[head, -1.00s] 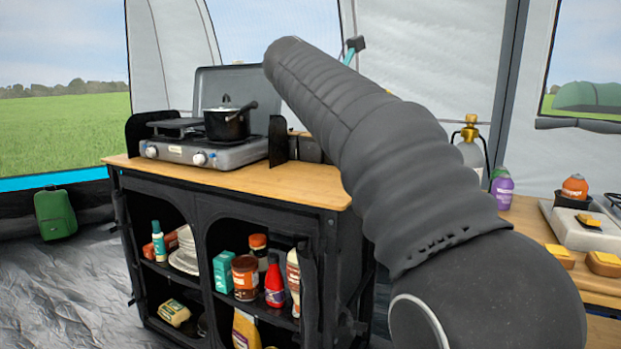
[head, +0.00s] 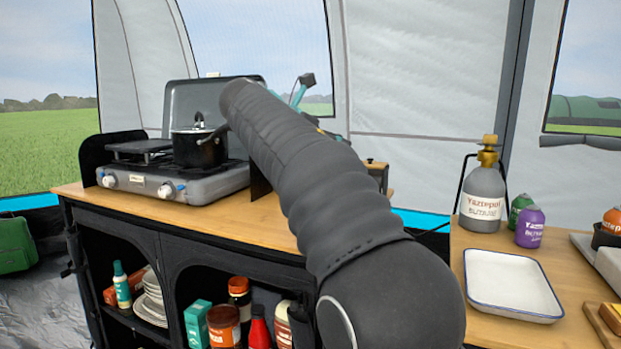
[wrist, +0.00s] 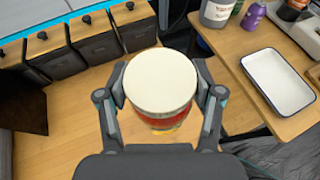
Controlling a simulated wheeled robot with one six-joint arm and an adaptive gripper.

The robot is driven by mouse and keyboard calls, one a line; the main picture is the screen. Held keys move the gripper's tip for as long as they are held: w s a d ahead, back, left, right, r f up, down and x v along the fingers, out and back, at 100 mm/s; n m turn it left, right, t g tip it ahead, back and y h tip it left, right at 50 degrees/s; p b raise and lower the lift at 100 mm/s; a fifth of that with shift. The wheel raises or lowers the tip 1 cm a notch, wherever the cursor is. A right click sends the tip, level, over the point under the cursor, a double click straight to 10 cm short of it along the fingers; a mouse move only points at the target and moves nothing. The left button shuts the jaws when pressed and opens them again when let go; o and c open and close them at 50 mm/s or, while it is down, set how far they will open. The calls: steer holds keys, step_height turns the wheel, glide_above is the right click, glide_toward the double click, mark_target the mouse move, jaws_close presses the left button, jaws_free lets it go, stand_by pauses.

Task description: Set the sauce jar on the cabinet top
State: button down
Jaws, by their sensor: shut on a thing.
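My gripper (wrist: 161,98) is shut on the sauce jar (wrist: 160,82), a round jar with a cream lid and red contents, with one finger on each side. The jar looks upright, seen from above in the wrist view. Wooden cabinet top (wrist: 65,140) shows beneath it; whether the jar's base touches it I cannot tell. In the head view, the cabinet top (head: 225,220) is bare at the front and my arm hides the jar and most of the gripper.
A stove (head: 175,180) with a black pot (head: 198,148) stands on the cabinet's left. Several dark canisters (wrist: 95,40) line its back edge in the wrist view. At right, a side table holds a white tray (head: 510,285) and gas bottle (head: 482,197).

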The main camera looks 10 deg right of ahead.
steer(key=w+a+f+b, duration=0.1)
steer(key=w+a+f, duration=0.2)
steer(key=f, duration=0.4)
steer(key=shift+w+b, duration=0.35)
steer(key=shift+w, duration=0.3)
steer(key=shift+f, duration=0.1)
steer(key=shift+c, duration=0.9)
jaws_free()
steer(key=shift+f, duration=0.1)
steer(key=p+v, duration=0.2)
steer(key=v, duration=1)
